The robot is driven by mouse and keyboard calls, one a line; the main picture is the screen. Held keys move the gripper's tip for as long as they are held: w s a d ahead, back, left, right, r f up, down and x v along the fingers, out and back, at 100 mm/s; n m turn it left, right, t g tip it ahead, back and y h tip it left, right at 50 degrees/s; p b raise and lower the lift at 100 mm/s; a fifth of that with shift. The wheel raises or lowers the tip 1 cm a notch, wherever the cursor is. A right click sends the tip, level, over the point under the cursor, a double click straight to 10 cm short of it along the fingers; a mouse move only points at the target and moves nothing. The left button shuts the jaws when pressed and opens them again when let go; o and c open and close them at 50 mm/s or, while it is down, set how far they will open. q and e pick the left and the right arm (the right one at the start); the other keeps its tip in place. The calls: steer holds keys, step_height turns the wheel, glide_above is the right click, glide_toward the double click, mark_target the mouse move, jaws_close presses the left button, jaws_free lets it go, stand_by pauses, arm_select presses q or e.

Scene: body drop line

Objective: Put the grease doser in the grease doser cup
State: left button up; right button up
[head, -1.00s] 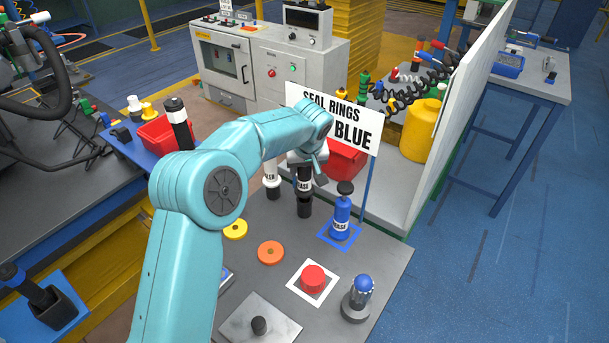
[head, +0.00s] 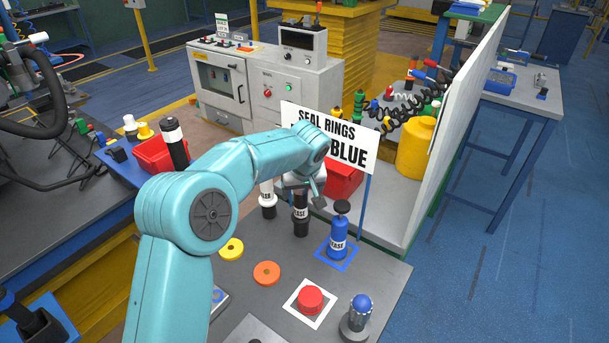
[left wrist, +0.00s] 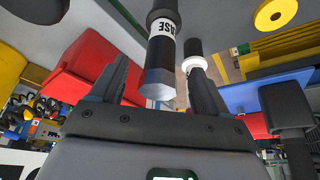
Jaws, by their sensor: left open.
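Black bottles with white labels ending in "ASE" stand on the grey table, and I take the black one (head: 300,214) under my left gripper for the grease doser. My left gripper (head: 307,186) is at its top. In the left wrist view the labelled black doser (left wrist: 161,45), with a grey faceted end, shows between the spread fingers of the gripper (left wrist: 158,82); neither finger visibly presses on it. A blue bottle (head: 338,238) stands on a blue square to its right, and a white-and-black bottle (head: 267,200) to its left. I cannot pick out the doser's cup for certain. My right gripper is out of view.
A "SEAL RINGS BLUE" sign (head: 352,151) and a red bin (head: 343,181) stand close behind the gripper. A yellow ring (head: 231,248), an orange ring (head: 266,273), and a red button (head: 310,299) lie in front. A black holder (head: 38,327) is at lower left.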

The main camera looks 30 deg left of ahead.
arm_select(q)
steer(key=v, duration=1.2)
steer(key=shift+s+d+r, duration=0.2)
steer(key=shift+d+r, duration=0.05)
steer(key=shift+d, duration=0.05)
